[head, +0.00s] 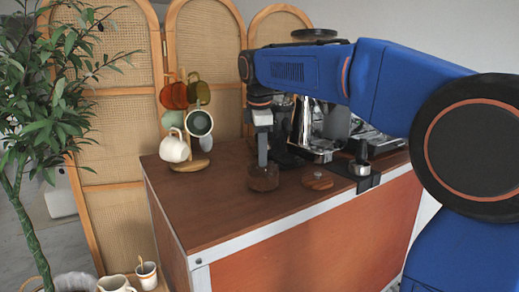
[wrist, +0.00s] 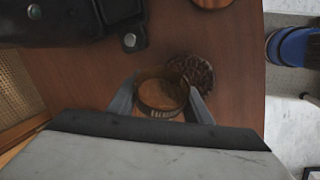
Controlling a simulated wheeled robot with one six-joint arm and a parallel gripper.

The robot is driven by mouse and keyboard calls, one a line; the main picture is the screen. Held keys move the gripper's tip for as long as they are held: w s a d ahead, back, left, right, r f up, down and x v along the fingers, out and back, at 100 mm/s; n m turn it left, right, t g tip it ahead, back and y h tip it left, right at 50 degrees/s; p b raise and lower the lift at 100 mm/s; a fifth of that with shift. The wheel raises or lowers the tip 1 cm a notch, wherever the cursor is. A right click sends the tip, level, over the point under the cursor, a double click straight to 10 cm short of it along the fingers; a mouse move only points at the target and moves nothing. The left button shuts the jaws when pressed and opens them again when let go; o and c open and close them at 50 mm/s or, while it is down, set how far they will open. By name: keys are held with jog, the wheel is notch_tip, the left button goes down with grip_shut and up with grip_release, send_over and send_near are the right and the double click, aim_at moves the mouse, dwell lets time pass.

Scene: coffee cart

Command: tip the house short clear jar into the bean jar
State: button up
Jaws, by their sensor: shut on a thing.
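My gripper (wrist: 160,103) is shut on a round, clear-walled jar (wrist: 160,95) with a brownish inside and dark lettering on its near side. The bean jar (wrist: 196,70), full of dark beans, is right beside it, up and to the right in the wrist view. I cannot tell whether the two touch. In the head view my gripper (head: 263,150) points down above the counter, with a brown glass vessel (head: 264,180) at its tips. The two jars are not clearly separate there. The held jar's contents and exact tilt are unclear.
A round wooden lid (head: 317,180) lies on the brown counter (head: 225,210) to the right. A mug tree with several cups (head: 174,148) stands at the back left. The espresso machine (head: 335,130) and a black mat (head: 362,176) are at the right. The counter's front left is clear.

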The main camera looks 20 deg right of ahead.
aim_at(252, 142)
jog(key=shift+f+h, duration=0.15)
jog(key=shift+h, duration=0.35)
jog(key=h, duration=0.2)
jog(key=shift+s+d+f+g+h, duration=0.1)
jog(key=shift+d+f+g+h, duration=0.1)
jog(key=shift+f+g+h, duration=0.15)
grip_shut()
jog(key=shift+w+a+r+n+h, duration=0.2)
jog(key=shift+a+r+n+h, duration=0.2)
jog(key=shift+h, duration=0.45)
jog(key=shift+a+r+g+h, duration=0.35)
jog(key=shift+a+r+h, duration=0.1)
jog(key=shift+h, duration=0.35)
jog(key=h, duration=0.2)
jog(key=a+r+h, duration=0.1)
jog(key=r+n+h, duration=0.1)
jog(key=h, duration=0.1)
jog(key=shift+w+a+g+h, duration=0.15)
jog(key=shift+w+g+h, duration=0.05)
jog(key=shift+g+h, duration=0.1)
